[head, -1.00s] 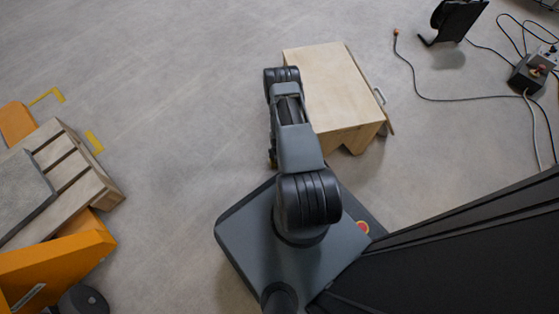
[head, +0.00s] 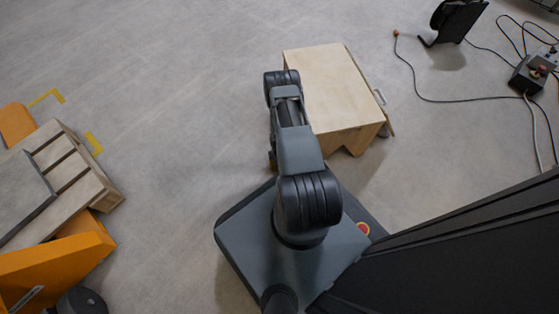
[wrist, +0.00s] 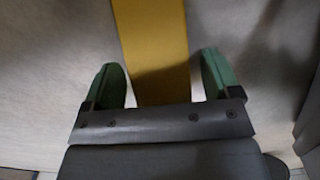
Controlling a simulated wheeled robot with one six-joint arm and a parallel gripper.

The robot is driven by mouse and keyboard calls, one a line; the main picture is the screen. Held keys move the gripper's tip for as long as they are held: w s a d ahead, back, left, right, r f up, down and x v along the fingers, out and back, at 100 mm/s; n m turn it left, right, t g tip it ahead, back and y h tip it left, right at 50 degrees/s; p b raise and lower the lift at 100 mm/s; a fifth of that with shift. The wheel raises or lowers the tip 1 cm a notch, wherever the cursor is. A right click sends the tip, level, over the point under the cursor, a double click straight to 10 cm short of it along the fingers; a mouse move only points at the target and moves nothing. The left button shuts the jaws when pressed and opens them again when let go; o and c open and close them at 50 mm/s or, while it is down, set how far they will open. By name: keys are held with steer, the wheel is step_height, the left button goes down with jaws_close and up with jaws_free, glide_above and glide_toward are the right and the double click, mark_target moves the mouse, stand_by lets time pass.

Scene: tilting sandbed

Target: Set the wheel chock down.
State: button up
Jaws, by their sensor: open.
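The yellow wheel chock (wrist: 153,40) shows in the wrist view as a long block running from the top edge down towards my gripper's palm. My gripper (wrist: 161,72) is open, with one green fingertip on each side of the chock and a visible gap on both sides. The chock seems to rest on the grey floor, though its underside is hidden.
A wooden box-like bench (head: 328,85) stands close to the right of my arm. A wooden pallet (head: 75,165) and an orange pallet truck (head: 60,265) are at the left. A black cable (head: 440,99) lies at the right. The floor at upper left is clear.

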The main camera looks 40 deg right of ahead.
steer(key=w+a+r+m+p, duration=0.2)
steer(key=r, duration=1.2)
steer(key=w+a+r+m+t+p, duration=0.1)
steer(key=w+a+r+m+p, duration=0.15)
steer(key=r, duration=1.05)
steer(key=w+a+r+m+p, duration=0.1)
steer(key=w+a+r, duration=0.2)
steer(key=r, duration=1.1)
steer(key=s+a+r+m, duration=0.3)
steer(key=s+a+r, duration=0.2)
steer(key=s+r, duration=0.2)
steer(key=s+a+r+m+t, duration=0.1)
steer(key=s+a+r+m, duration=0.3)
steer(key=s+r, duration=0.3)
step_height(320, 180, up, 4)
steer(key=shift+a+r+t, duration=0.15)
steer(key=shift+a+t, duration=0.15)
steer(key=shift+a, duration=0.35)
steer(key=shift+r, duration=0.1)
